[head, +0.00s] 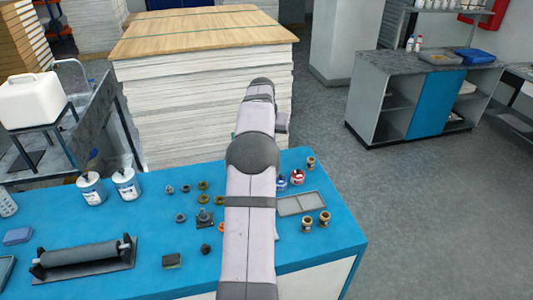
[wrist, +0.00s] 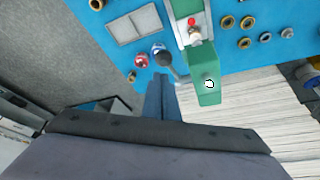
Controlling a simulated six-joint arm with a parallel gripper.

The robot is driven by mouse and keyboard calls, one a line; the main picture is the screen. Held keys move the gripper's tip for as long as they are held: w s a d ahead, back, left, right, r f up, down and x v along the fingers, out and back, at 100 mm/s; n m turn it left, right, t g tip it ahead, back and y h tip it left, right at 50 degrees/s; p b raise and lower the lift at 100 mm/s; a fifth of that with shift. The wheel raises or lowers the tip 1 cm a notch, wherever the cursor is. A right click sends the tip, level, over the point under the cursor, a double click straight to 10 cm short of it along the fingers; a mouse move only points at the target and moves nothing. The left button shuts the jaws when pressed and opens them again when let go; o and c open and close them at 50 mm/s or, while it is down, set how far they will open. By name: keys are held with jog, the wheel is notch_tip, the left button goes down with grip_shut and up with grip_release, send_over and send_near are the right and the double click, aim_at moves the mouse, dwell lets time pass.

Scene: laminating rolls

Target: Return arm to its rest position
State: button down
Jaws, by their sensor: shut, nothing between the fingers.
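My arm reaches out over the blue table (head: 330,235) in the head view and hides part of it. My gripper (wrist: 161,78) shows in the wrist view with its fingers together and nothing between them. In the head view the arm mostly hides the gripper and that device. The gripper touches no object that I can make out.
A grey tray (head: 301,203) and small jars (head: 325,218) stand right of the arm. Metal rings (head: 204,185), a roller on a stand (head: 83,254) and white containers (head: 126,184) lie to the left. A tall sheet stack (head: 180,105) rises behind. Open floor (head: 430,200) lies right.

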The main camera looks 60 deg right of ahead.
jog(key=w+a+f+n+y+b, duration=0.15)
jog(key=w+a, duration=0.25)
jog(key=a, duration=0.6)
jog(key=w+a+f+n+b, duration=0.2)
jog(key=w+a+f+n, duration=0.1)
jog(key=a, duration=0.8)
jog(key=w+a+f+n+y+b, duration=0.1)
jog(key=w+a+f+n, duration=0.2)
jog(key=a, duration=0.7)
jog(key=s+a+f+n+y+b, duration=0.1)
jog(key=s+a+f+n, duration=0.1)
jog(key=a, duration=0.5)
jog(key=s+a+f+n+b, duration=0.1)
jog(key=s+a+f+n, duration=0.1)
jog(key=a, duration=0.6)
jog(key=s+a+f+n+g+b, duration=0.1)
jog(key=s+a+f+n+b, duration=0.1)
jog(key=s+a+f, duration=0.4)
jog(key=s+a+n+y, duration=0.1)
jog(key=s+a, duration=0.4)
jog(key=s, duration=0.1)
jog(key=shift+s, duration=0.2)
jog(key=shift+n, duration=0.25)
notch_tip(320, 180, down, 21)
jog(key=b, duration=2.1)
